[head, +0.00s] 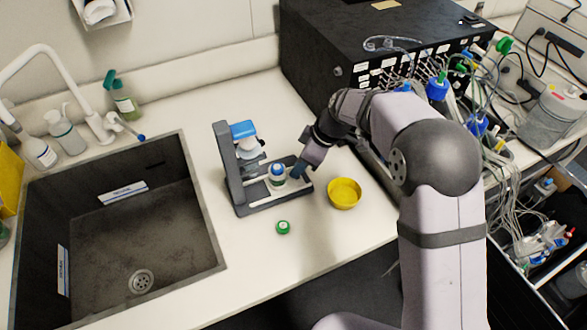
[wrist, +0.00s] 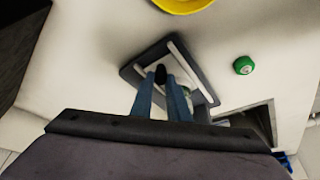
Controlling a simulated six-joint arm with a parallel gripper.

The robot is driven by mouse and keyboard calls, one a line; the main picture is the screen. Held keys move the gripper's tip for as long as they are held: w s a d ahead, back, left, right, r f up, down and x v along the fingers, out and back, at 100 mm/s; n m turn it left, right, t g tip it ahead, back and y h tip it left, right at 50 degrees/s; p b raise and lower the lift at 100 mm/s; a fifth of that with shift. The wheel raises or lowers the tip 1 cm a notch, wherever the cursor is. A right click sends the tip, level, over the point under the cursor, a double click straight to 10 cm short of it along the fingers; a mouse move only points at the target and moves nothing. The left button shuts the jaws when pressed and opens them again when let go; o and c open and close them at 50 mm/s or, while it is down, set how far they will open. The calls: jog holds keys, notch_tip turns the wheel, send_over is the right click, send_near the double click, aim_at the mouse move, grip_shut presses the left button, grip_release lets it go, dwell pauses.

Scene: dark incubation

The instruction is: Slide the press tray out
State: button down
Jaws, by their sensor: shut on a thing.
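The press (head: 228,170) is a dark grey upright frame with a blue top, standing on the white counter between sink and arm. Its low grey base, with pale rails, reaches right toward my gripper. A small jar with a blue and white top (head: 278,171) stands over this base. My gripper (head: 298,171) is at the base's right part, beside the jar. In the wrist view, my gripper's blue fingers (wrist: 161,84) close around a black knob (wrist: 160,74) at the press tray (wrist: 133,73), a dark-rimmed piece with pale strips. The fingers partly hide the jar there.
A yellow bowl (head: 344,194) sits right of the press, and a green cap (head: 283,227) lies in front of it. The sink (head: 140,225) is on the left. A black box (head: 375,45) with tubing stands behind.

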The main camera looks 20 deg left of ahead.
jog(key=shift+w+d, duration=0.75)
jog(key=c, duration=1.7)
grip_release()
jog(key=shift+d, duration=0.1)
jog(key=shift+r, duration=0.15)
jog(key=shift+b+v, duration=1.3)
jog(key=shift+v, duration=2.25)
